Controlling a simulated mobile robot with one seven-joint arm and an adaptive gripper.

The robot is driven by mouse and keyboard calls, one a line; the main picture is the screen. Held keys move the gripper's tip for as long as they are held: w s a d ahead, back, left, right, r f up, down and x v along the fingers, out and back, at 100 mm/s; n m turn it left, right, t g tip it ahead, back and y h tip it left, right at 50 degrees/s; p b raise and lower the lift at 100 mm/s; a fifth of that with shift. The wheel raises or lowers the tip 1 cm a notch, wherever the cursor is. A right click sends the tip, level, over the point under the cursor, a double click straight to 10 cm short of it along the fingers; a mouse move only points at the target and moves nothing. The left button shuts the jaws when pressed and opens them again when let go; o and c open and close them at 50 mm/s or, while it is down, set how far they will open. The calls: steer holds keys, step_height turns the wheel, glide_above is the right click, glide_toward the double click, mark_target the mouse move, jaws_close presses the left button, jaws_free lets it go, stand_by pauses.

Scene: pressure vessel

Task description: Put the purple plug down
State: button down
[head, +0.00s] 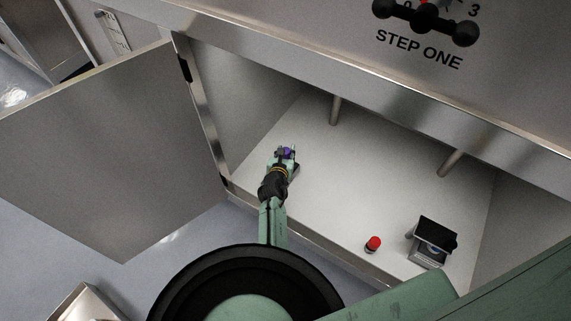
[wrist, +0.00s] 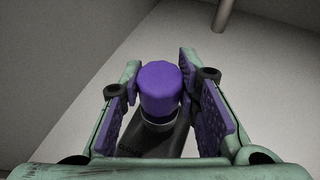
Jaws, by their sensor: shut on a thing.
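The purple plug (wrist: 159,88) is upright between the fingers of my gripper (wrist: 162,100) in the wrist view, with a grey metal band and a dark part below it. My gripper is shut on the plug, its purple pads on either side. In the head view my gripper (head: 284,158) is inside the open cabinet, over the left part of the white floor, and the plug (head: 289,152) shows only as a small purple patch. Whether the plug touches the floor I cannot tell.
The cabinet floor (head: 400,200) has free room in the middle. A red-capped plug (head: 373,244) stands near the front edge, left of a metal box with a black lid (head: 435,235). The cabinet door (head: 100,150) hangs open at left. Metal posts (head: 335,109) rise at the back.

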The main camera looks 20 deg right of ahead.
steer(key=shift+f+b, duration=1.25)
steer(key=shift+f, duration=1.1)
steer(key=shift+f, duration=0.1)
steer(key=c, duration=1.2)
jaws_free()
